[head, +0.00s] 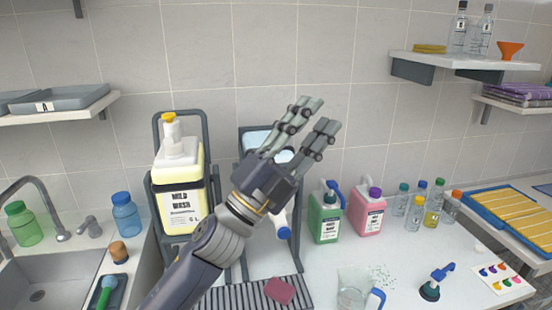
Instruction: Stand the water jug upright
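A pale jug with light blue at its top (256,138) sits in a dark stand (298,255) behind my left gripper. A white neck with a blue cap (284,232) shows below the gripper and points downward, so this jug looks tipped. It seems to be the water jug, but most of its body is hidden by my gripper and arm. My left gripper (321,114) is in front of the stand, with its fingers apart and nothing seen between them. Whether it touches the jug cannot be told. My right gripper is not in view.
A Mild Wash jug (181,190) stands upright in a similar stand on the left. Green (325,218) and pink (366,215) jugs and several small bottles stand to the right. A sink (50,275) is left.

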